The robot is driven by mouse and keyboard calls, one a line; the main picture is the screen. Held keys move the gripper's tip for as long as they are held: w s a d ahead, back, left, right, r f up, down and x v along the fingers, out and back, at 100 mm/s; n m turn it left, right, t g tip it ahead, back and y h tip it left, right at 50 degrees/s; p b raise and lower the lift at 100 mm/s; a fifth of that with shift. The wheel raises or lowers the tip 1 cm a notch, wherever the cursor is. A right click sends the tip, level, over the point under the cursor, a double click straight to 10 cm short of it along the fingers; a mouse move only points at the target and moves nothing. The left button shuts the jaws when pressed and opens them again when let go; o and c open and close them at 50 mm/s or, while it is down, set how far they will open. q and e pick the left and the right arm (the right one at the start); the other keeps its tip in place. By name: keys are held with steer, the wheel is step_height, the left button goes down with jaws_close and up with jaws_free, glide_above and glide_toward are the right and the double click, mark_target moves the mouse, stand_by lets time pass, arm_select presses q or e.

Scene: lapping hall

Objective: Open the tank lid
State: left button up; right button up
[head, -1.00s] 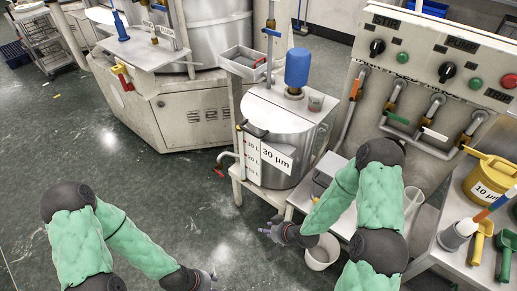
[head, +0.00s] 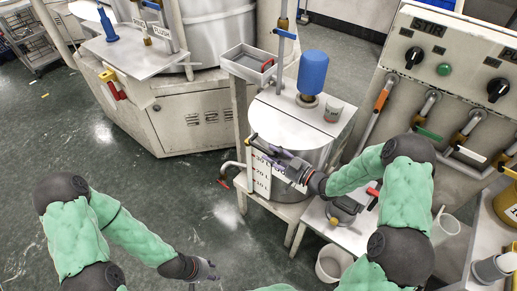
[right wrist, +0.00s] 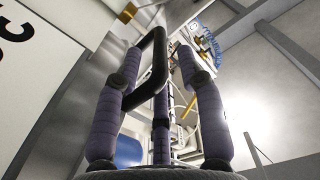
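The tank (head: 300,140) is a silver drum in a white stand, with a flat pale lid (head: 285,122) lying shut on top. A dark bar handle (head: 254,138) sticks out at the lid's front edge. My right gripper (head: 272,158) is at this handle, in front of the tank, and partly covers the handle and the white label. In the right wrist view the black handle (right wrist: 158,60) stands between the spread purple fingers, which look open around it. I cannot tell whether they touch it. My left gripper (head: 208,270) hangs low over the floor, away from the tank; its fingers are too small to judge.
A grey tray (head: 248,62) is mounted behind. A control panel (head: 455,65) with pipes is at right. A white bucket (head: 333,263) stands below. The floor at left is open.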

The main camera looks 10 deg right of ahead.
mark_target(259, 147)
steer(key=b+x, duration=0.1)
steer(key=x, duration=0.5)
steer(key=shift+w+a, duration=0.1)
steer(key=shift+w, duration=0.15)
jaws_close()
